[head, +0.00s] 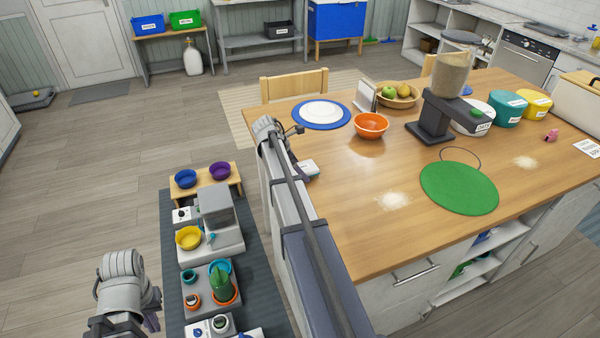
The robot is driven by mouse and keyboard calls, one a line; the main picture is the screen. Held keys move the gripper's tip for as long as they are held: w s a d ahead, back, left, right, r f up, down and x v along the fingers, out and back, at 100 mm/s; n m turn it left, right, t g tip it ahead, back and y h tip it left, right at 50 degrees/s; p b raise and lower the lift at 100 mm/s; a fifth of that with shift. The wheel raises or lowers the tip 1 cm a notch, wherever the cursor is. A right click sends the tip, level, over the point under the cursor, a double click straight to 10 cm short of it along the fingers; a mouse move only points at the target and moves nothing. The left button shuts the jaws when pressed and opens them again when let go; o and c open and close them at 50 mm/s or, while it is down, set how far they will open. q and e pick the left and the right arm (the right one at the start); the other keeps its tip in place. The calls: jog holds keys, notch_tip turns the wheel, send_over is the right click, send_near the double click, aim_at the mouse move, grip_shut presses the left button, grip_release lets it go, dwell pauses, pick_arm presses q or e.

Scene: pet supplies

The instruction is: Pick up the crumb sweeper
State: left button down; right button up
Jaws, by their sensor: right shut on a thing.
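I cannot tell whether the sweeper touches the tabletop. My left gripper (150,320) is low at the bottom left, over the floor beside the dark mat, away from the sweeper. Its fingertips are mostly hidden by the wrist.
The wooden table (340,235) bears crumb piles (393,200), a green round mat (458,188), an orange bowl (371,125), a plate (321,112) and a dispenser (436,115). Feeding bowls and devices crowd the dark floor mat (258,280). Floor at the left is clear.

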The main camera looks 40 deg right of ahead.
jog(key=shift+c, duration=0.6)
jog(key=shift+r, duration=0.2)
notch_tip(320, 180, up, 10)
jog(key=p, duration=1)
jog(key=shift+r+p, duration=0.1)
jog(key=shift+p, duration=0.2)
